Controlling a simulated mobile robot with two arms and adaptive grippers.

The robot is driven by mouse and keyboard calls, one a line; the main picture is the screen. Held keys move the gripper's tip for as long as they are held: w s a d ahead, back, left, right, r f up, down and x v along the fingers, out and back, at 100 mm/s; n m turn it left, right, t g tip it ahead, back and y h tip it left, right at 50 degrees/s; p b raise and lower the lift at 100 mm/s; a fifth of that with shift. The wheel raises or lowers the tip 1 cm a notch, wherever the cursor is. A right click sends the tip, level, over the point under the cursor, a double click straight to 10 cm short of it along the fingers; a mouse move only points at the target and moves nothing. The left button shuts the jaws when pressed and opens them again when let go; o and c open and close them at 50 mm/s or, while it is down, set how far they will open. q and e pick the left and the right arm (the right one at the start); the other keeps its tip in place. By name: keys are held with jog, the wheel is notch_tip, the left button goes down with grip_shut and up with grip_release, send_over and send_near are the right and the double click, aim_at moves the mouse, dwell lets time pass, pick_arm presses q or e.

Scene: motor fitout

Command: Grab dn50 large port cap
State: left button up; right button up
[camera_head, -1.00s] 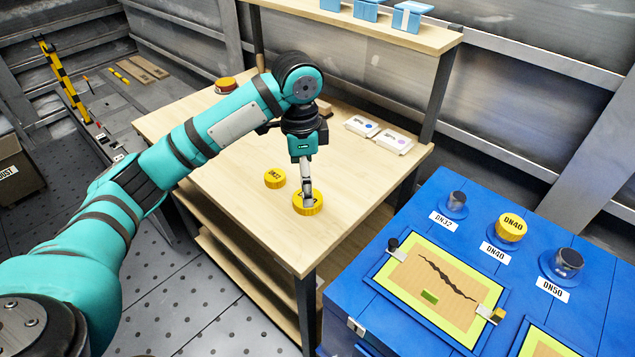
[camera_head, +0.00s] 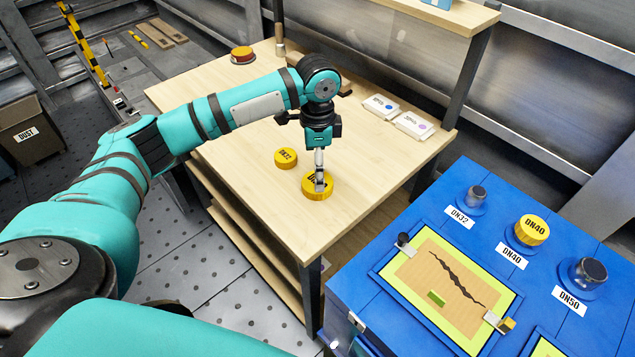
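The large yellow cap (camera_head: 317,190) lies flat on the wooden table near its front corner. Its label is mostly covered by my gripper, so the size cannot be read. My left gripper (camera_head: 320,182) points straight down over this cap, with its fingertips at the cap's top. The fingers are seen nearly edge-on, so their gap and any grip do not show. A smaller yellow cap marked DN32 (camera_head: 286,158) lies just to the left. On the blue unit, the DN50 port (camera_head: 590,271) has a dark, uncapped top. My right gripper is out of view.
The blue unit (camera_head: 400,337) stands right of the wooden table (camera_head: 250,205). Its DN40 port carries a yellow cap (camera_head: 532,230); the DN32 port (camera_head: 474,197) is uncapped. Two white boxes (camera_head: 413,124) lie at the table's right. A red-and-yellow button (camera_head: 242,54) sits at the back left.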

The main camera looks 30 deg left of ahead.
pick_arm(q)
jog(key=shift+f, duration=0.55)
notch_tip(320, 180, down, 4)
jog(key=shift+r, duration=0.15)
jog(key=shift+f, duration=0.4)
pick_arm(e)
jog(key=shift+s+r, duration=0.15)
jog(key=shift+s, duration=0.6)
pick_arm(q)
jog(key=shift+c, duration=0.2)
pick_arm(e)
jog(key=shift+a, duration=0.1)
pick_arm(q)
jog(key=c, duration=0.9)
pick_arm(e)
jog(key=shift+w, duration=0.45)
